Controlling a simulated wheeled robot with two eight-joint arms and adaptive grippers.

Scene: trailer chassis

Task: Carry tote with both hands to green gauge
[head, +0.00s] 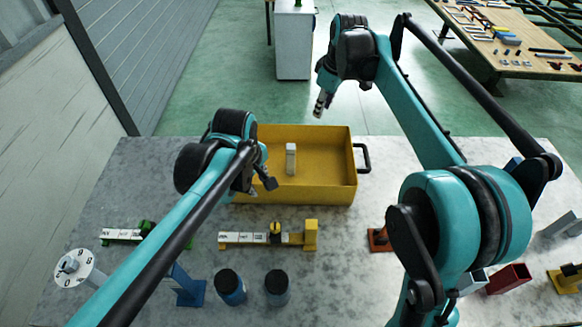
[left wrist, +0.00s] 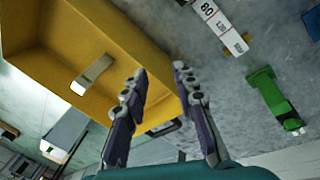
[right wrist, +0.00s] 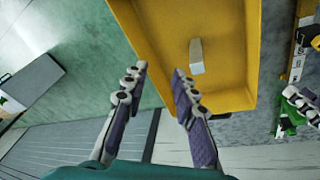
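The yellow tote (head: 310,190) stands on the grey table with a pale block (head: 291,158) inside. Its black right handle (head: 363,158) is bare in the head view; my left arm covers its left end. My left gripper (head: 262,187) is at the tote's left end; its fingers (left wrist: 168,85) are apart, with a dark handle (left wrist: 163,129) showing between them. My right gripper (head: 320,103) is above and behind the tote, apart from it. Its fingers (right wrist: 160,85) are open and empty. The green gauge (head: 146,229) lies on the table at the left, partly behind my left arm.
A yellow gauge (head: 268,237) lies in front of the tote. Two dark jars (head: 277,288), a dial disc (head: 77,268) and a blue stand (head: 186,288) stand near the front. An orange-brown piece (head: 378,240) and a red bin (head: 508,278) are at the right.

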